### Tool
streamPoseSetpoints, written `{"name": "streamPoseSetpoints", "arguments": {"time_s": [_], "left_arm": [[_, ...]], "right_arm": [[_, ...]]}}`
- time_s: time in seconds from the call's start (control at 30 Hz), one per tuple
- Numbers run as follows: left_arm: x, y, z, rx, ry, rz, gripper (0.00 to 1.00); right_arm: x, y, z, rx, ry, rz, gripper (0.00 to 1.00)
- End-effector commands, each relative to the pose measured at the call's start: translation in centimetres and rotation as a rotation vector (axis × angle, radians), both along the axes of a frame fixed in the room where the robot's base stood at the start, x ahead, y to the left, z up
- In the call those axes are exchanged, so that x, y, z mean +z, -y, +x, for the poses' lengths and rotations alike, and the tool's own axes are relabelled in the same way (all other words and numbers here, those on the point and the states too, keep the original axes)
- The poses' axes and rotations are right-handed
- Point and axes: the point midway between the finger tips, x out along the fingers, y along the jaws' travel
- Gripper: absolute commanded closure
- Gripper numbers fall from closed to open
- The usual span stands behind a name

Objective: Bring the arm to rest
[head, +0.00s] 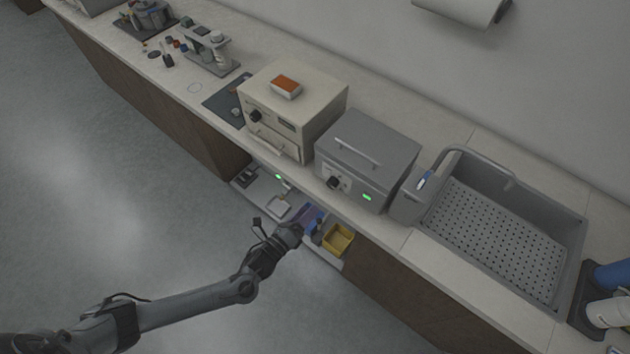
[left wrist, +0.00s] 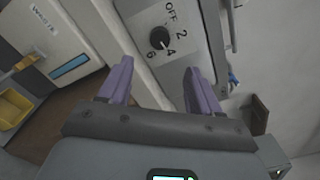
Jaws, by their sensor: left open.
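My left arm reaches in from the lower left in the head view. Its gripper (head: 310,220) is in front of the counter, near the lower shelf. In the left wrist view the two purple fingers of the left gripper (left wrist: 158,82) stand wide apart with nothing between them. Beyond them is a grey panel with a black knob (left wrist: 160,38) marked OFF, 2, 4 and 6. My right gripper is in neither view.
A beige box (head: 315,118) and a grey lidded box (head: 385,150) stand on the counter. A sink with a perforated tray (head: 495,235) lies to the right. A yellow bin (head: 338,240) sits on the low shelf beside my gripper. The floor at left is clear.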

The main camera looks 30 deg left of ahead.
Motion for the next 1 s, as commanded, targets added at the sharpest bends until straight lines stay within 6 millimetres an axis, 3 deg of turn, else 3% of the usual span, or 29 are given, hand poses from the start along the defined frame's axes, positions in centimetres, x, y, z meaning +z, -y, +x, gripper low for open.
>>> {"name": "streamPoseSetpoints", "arguments": {"time_s": [0.17, 0.37, 0.47, 0.6, 0.77, 1.0], "left_arm": [[-0.6, 0.0, -0.6, -0.001, -0.013, 0.000, 0.37], [-3.3, 1.1, -4.4, 0.032, -0.084, -0.060, 0.37], [-2.1, 2.5, -6.1, 0.074, -0.105, -0.171, 0.37], [-0.1, 3.0, -7.6, 0.192, -0.273, -0.435, 0.37], [2.0, 2.2, -9.3, 0.350, -0.520, -0.797, 0.37], [6.2, -0.1, -14.0, 0.681, -0.847, -1.270, 0.37]], "right_arm": [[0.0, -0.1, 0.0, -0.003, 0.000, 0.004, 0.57], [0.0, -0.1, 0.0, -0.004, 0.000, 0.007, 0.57], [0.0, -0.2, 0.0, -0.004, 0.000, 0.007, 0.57], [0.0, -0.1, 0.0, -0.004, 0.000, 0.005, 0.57], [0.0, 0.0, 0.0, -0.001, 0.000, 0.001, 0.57], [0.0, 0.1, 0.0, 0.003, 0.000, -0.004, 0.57]]}}
